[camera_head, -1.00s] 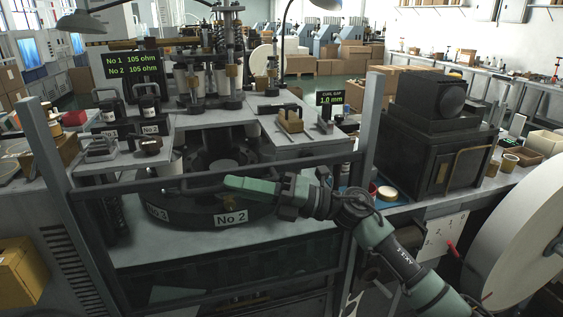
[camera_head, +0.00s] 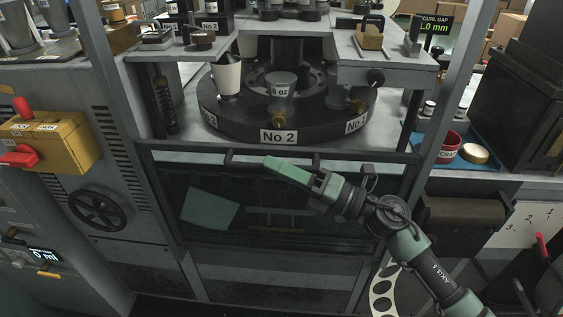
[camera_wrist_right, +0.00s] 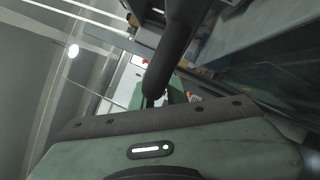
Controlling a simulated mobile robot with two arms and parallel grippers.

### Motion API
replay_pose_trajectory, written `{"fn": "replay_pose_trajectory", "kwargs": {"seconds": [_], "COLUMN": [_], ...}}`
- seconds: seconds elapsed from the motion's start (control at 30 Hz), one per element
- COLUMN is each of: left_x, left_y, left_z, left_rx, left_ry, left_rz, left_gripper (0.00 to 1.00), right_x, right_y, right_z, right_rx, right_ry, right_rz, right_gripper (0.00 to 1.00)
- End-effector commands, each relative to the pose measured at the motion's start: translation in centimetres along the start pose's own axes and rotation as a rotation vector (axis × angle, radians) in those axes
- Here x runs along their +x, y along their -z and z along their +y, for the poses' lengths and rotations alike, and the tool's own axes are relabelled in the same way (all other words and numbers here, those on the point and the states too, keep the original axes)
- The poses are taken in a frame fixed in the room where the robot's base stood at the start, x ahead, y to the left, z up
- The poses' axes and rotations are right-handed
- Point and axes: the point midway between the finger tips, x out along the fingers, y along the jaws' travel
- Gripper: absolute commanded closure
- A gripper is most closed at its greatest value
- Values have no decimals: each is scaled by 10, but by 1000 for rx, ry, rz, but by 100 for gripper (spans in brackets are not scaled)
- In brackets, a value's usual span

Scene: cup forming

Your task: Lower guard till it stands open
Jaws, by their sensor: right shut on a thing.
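The guard (camera_head: 290,215) is a dark, see-through panel in a grey frame at the front of the machine, with a dark handle bar (camera_head: 245,158) along its top. Its top rail lies below the turntable (camera_head: 230,122), and the opening above it shows the turntable clear. My right gripper (camera_head: 285,168) is shut on the handle bar near its middle. In the right wrist view the dark bar (camera_wrist_right: 178,45) runs up from my gripper; the fingers are largely hidden. My left gripper is out of view.
A paper cup (camera_head: 228,78) and a metal former (camera_head: 283,95) stand on the turntable. A yellow box with red controls (camera_head: 45,142) and a handwheel (camera_head: 100,208) are at left.

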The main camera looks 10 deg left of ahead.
Motion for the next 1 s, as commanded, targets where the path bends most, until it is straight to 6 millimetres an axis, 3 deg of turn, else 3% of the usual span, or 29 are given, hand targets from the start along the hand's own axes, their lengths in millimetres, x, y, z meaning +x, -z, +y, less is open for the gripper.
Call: {"fn": "replay_pose_trajectory", "kwargs": {"seconds": [0.17, 0.2, 0.23, 0.27, 0.67, 0.77, 1.0], "left_x": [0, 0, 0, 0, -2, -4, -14], "left_y": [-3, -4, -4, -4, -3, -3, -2], "left_z": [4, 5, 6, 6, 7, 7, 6], "left_rx": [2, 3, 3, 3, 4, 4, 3], "left_ry": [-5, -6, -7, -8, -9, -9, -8], "left_rz": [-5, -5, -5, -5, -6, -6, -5], "left_gripper": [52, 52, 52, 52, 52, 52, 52], "right_x": [0, 0, 0, 0, 2, 4, 17], "right_y": [-1, -1, -1, -1, -4, -12, -42], "right_z": [-1, -1, 0, 0, 6, 18, 68], "right_rx": [0, 0, 0, 0, -2, -7, -10], "right_ry": [2, 2, 1, 1, 0, 0, -1], "right_rz": [-2, -2, -2, -2, 0, 1, 1], "right_gripper": [100, 74, 66, 64, 64, 64, 64]}}
